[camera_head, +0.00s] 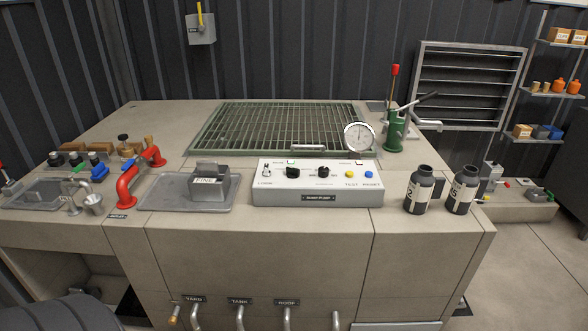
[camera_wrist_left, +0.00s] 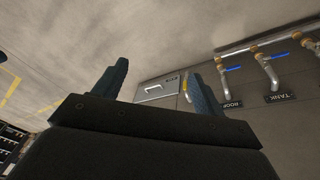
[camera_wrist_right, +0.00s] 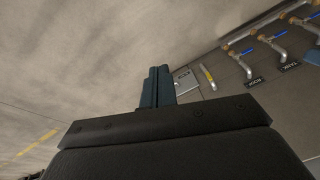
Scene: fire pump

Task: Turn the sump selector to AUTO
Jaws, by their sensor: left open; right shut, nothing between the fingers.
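The sump pump panel (camera_head: 318,197) is a light grey box on the front part of the worktop, right of the middle in the head view. It carries two black rotary knobs, a left one (camera_head: 292,172) and a right one (camera_head: 322,171). Their position labels are too small to read, so I cannot tell which setting they point to. In the left wrist view my left gripper (camera_wrist_left: 158,68) is open and empty. In the right wrist view my right gripper (camera_wrist_right: 158,70) is shut and empty. Neither gripper shows in the head view; both are away from the panel.
The panel also has a small switch (camera_head: 266,170), a yellow button (camera_head: 350,174) and a blue button (camera_head: 369,174). A tray (camera_head: 160,191) with a grey block stands left, two dark bottles (camera_head: 420,190) right. A green grate (camera_head: 282,126) lies behind; valve pipes (camera_head: 239,316) are below.

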